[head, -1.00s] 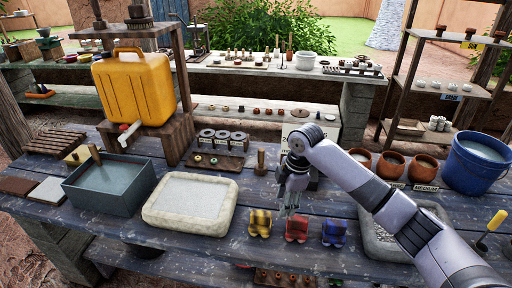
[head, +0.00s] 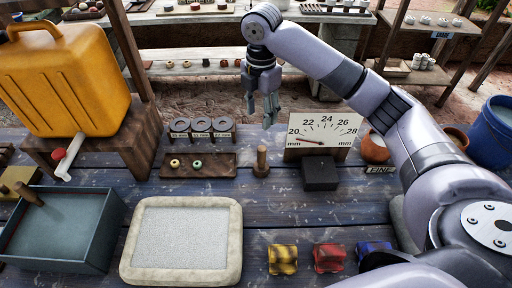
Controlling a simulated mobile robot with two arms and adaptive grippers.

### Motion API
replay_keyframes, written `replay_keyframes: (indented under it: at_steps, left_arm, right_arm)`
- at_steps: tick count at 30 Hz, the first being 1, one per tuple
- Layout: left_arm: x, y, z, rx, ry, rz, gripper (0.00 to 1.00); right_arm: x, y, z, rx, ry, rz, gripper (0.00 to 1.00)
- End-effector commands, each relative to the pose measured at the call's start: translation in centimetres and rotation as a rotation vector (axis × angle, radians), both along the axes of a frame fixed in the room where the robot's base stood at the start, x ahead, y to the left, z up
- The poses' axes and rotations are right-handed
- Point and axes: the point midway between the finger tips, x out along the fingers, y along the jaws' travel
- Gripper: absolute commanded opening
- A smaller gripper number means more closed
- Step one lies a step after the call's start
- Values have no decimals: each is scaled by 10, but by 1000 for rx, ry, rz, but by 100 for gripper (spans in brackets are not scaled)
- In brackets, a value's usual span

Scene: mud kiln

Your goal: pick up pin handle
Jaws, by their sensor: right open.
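A wooden peg-like handle (head: 261,161) stands upright on a small round base on the blue plank table, right of the dark tray; I take it to be the pin handle. My right gripper (head: 264,117) is open and empty, fingers pointing down. In the picture it hangs above the handle and apart from it; its exact depth is hard to tell. My left gripper is not in view.
A gauge (head: 318,134) with a dark block (head: 320,173) stands right of the handle. A dark tray (head: 198,171) holds small rings. A yellow jug (head: 65,80) stands left.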

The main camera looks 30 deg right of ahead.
Motion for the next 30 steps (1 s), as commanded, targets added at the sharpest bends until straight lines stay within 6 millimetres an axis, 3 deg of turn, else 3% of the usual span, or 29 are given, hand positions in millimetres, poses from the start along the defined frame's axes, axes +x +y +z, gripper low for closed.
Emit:
replay_keyframes:
  at_steps: [5, 12, 19, 23, 30]
  left_arm:
    - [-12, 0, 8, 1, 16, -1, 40]
    - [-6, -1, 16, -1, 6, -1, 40]
    - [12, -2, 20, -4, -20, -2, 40]
    - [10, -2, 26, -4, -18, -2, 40]
    - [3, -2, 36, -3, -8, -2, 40]
  right_arm:
    - [-2, -1, -37, -2, 6, -2, 46]
    - [-2, -1, -87, -1, 5, -2, 46]
    - [-1, 0, -110, 0, 0, -1, 46]
    - [-2, -2, -120, -1, 4, -2, 46]
    - [-3, -4, -154, -2, 2, -2, 46]
